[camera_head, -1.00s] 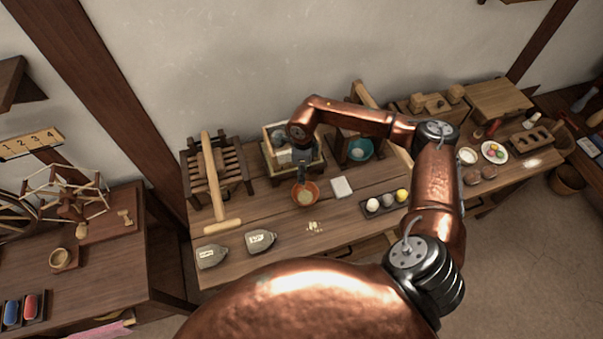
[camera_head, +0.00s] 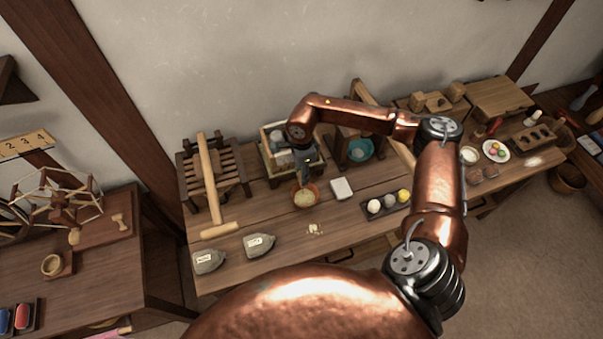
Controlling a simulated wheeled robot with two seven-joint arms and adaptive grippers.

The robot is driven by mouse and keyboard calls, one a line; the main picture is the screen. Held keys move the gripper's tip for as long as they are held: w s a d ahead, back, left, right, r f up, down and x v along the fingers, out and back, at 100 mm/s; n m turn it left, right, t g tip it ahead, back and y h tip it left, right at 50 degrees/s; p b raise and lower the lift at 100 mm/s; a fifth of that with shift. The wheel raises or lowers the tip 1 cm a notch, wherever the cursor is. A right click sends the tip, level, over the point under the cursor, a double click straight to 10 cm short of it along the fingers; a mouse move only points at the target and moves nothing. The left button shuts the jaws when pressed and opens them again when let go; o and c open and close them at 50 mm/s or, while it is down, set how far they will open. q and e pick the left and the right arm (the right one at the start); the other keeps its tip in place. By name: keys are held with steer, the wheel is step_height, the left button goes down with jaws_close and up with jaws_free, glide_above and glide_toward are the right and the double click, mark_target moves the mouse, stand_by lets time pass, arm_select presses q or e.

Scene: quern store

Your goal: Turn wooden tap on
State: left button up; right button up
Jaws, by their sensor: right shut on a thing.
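My right gripper (camera_head: 304,176) points down at the front of a wooden box on legs (camera_head: 270,158) that holds pale, rounded things. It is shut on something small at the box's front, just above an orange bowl. The wooden tap cannot be made out; the gripper and wrist cover that spot. The orange bowl (camera_head: 305,196) stands on the table below, with pale contents. My left gripper is not in view.
A wooden rack with a long-handled mallet (camera_head: 208,175) stands left of the box. A teal bowl (camera_head: 360,150) is to the right. A white block (camera_head: 341,188), a dark tray with balls (camera_head: 388,204) and two grey sacks (camera_head: 208,260) lie on the table (camera_head: 330,232).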

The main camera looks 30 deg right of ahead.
steer(key=o, duration=1.2)
steer(key=shift+c, duration=0.2)
steer(key=shift+r, duration=0.1)
step_height(320, 180, up, 12)
steer(key=shift+a, duration=0.1)
